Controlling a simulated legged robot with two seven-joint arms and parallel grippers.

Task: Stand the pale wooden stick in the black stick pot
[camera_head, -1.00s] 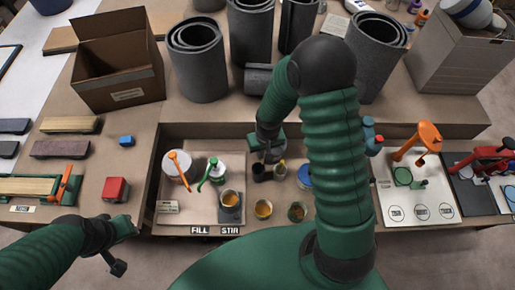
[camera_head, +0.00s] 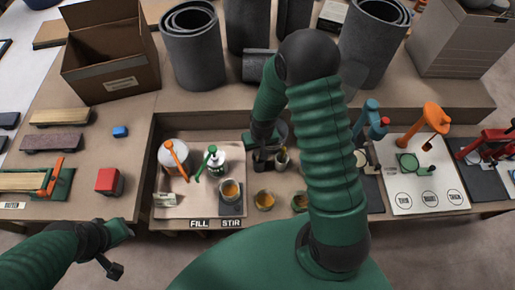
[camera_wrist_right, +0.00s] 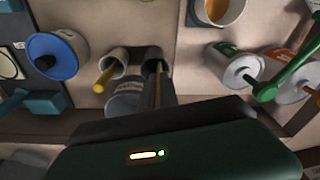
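The black stick pot (camera_head: 261,163) stands on the middle of the bench and shows from above in the right wrist view (camera_wrist_right: 151,55). My right gripper (camera_wrist_right: 160,84) points down over this pot; its dark fingers look shut on a thin pale wooden stick (camera_wrist_right: 159,69). The stick's far end is at or inside the pot's mouth; how deep I cannot tell. In the head view the right gripper (camera_head: 266,148) is partly hidden by its own arm. My left gripper (camera_head: 116,252) hangs empty in front of the bench at lower left; its fingers look apart.
A grey pot (camera_wrist_right: 116,57) with a yellowish stick (camera_wrist_right: 104,78) stands right beside the black pot. A blue-lidded tub (camera_wrist_right: 53,58), cups of amber liquid (camera_head: 229,191) and pump cans (camera_head: 172,158) are close by. Grey rolls (camera_head: 195,50) stand behind. A red block (camera_head: 108,181) lies left.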

